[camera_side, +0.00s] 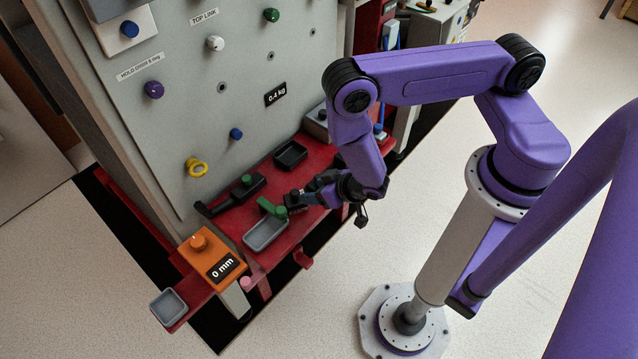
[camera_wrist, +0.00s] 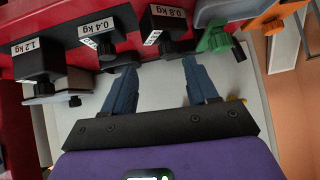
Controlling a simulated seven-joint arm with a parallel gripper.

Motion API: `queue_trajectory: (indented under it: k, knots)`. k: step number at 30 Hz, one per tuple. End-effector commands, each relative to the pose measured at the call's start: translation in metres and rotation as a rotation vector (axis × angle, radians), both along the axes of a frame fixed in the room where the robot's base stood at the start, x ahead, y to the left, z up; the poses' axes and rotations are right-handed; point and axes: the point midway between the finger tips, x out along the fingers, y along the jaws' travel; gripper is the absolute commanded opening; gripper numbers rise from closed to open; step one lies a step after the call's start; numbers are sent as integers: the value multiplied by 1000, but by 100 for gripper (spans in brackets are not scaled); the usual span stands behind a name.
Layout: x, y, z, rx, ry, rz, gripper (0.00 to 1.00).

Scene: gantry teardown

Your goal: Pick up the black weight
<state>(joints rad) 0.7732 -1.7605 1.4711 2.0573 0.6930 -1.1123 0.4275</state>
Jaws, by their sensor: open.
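Several black blocks with knobs and white labels show in the wrist view along the red shelf: a 1.2 kg weight (camera_wrist: 36,64), a 0.4 kg weight (camera_wrist: 104,36) and a 0.8 kg weight (camera_wrist: 168,24). The task does not say which black weight it means. My gripper (camera_wrist: 162,64) is open, with its two blue-grey fingers apart and nothing between them. Its fingertips point toward the shelf, near the 0.4 kg and 0.8 kg weights. In the side view my gripper (camera_side: 306,198) is low beside the red shelf, and the wrist partly hides the weights.
A green handle (camera_wrist: 215,36) is close to the right finger. A grey panel (camera_side: 215,125) with coloured knobs stands behind.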

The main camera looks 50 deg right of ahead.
Motion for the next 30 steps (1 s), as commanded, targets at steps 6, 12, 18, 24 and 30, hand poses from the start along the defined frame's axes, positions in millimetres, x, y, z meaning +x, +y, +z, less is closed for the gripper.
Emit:
queue_trajectory:
  k: [6,12,18,24,30]
  knots:
    - [-4,-54,-24,-49,-160,-46,58]
    - [-6,-73,-27,-65,-233,-50,58]
    - [5,-75,-34,-65,-240,-55,58]
    - [22,-75,-43,-64,-240,-55,58]
    - [47,-75,-56,-64,-240,-54,58]
